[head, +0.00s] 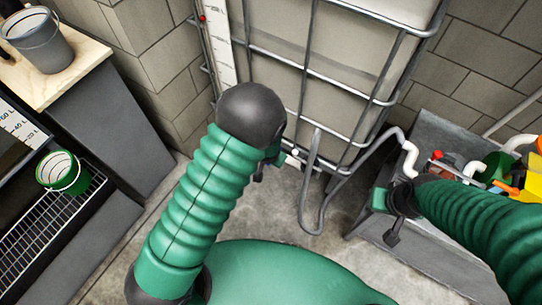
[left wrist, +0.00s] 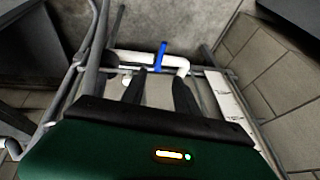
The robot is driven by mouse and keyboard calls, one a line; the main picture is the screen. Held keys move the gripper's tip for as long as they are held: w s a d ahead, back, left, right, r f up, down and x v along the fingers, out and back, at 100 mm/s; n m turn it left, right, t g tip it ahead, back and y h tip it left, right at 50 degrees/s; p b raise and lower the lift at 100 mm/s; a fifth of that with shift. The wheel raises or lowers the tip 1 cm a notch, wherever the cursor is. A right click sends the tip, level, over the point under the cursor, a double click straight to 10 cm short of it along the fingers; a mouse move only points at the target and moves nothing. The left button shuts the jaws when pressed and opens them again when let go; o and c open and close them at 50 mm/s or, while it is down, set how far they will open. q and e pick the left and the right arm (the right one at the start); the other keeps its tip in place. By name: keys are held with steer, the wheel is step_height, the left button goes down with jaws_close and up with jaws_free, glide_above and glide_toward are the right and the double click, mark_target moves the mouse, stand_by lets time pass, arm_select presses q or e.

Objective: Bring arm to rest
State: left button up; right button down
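My left arm, in a green ribbed sleeve, reaches up the middle of the head view, and its black wrist joint covers much of the gripper (head: 260,174). In the left wrist view the two dark fingers of my left gripper (left wrist: 160,88) stand apart with nothing visible between them. A white pipe (left wrist: 138,60) with a blue valve handle (left wrist: 161,54) lies beyond the fingertips. My right arm comes in from the right, and its dark gripper (head: 393,236) hangs beside the grey bench; its finger opening is unclear.
A caged tank (head: 330,65) stands ahead. A grey bench (head: 435,150) at right carries white pipes and coloured parts. At left, a grey bucket (head: 42,42) stands on a wooden top (head: 82,62), and a green bucket (head: 62,174) on a wire grate (head: 30,235). Some concrete floor is clear.

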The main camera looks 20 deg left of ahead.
arm_select(q)
steer(key=shift+w+f, duration=0.15)
steer(key=s+a+r+n+g, duration=0.15)
steer(key=s+a+r, duration=0.25)
steer(key=s+r, duration=0.5)
steer(key=s+a+r+n+g, duration=0.1)
steer(key=s+a+r+n, duration=0.2)
steer(key=s+r, duration=0.5)
steer(key=w+p+v, duration=0.2)
steer(key=p+v, duration=1)
steer(key=shift+w+a+r+h+p, duration=0.3)
steer(key=shift+w+a+r+p, duration=0.1)
steer(key=shift+w, duration=0.1)
steer(key=shift+d+m, duration=0.1)
steer(key=shift+m, duration=0.15)
steer(key=shift+c, duration=0.3)
